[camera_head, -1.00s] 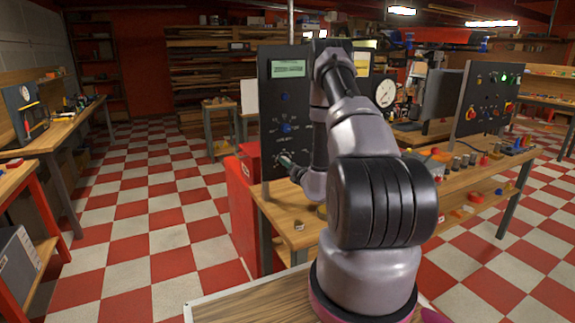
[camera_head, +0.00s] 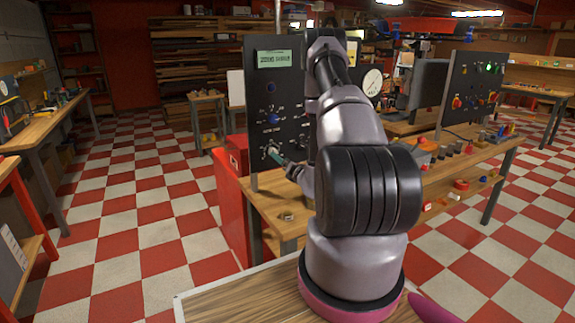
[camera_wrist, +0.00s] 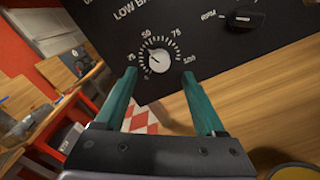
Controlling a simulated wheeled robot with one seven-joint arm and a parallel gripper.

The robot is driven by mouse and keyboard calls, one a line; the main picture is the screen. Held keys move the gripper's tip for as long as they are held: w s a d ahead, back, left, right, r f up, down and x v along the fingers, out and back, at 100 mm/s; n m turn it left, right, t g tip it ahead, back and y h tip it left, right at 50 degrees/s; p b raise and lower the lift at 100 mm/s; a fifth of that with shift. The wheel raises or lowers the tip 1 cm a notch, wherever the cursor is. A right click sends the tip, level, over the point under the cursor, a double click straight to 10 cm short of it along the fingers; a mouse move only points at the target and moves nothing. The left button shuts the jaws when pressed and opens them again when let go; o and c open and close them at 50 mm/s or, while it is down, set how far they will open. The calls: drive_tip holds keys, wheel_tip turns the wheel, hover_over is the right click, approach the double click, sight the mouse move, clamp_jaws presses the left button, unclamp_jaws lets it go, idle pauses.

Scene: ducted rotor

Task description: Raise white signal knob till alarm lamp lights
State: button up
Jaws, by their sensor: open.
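The white signal knob (camera_wrist: 158,60) is on the black panel in the wrist view, inside a dial printed from 0 to 100. Its pointer is too small to read surely. My gripper (camera_wrist: 160,76) is open, with one green finger on each side below the knob; I cannot tell whether either finger touches it. In the head view the panel (camera_head: 262,105) stands upright on a bench, and the green fingertips of my gripper (camera_head: 278,157) are close to its lower left part. I cannot identify an alarm lamp; my arm hides the panel's right part.
A black selector knob marked RPM (camera_wrist: 243,18) is right of the dial. The panel has a display (camera_head: 274,59) and a blue knob (camera_head: 273,119). A second panel (camera_head: 470,90) with a lit green lamp stands farther right.

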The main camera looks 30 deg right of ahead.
drive_tip(key=s, duration=0.5)
drive_tip(key=shift+s+d, duration=0.1)
drive_tip(key=shift+s, duration=0.1)
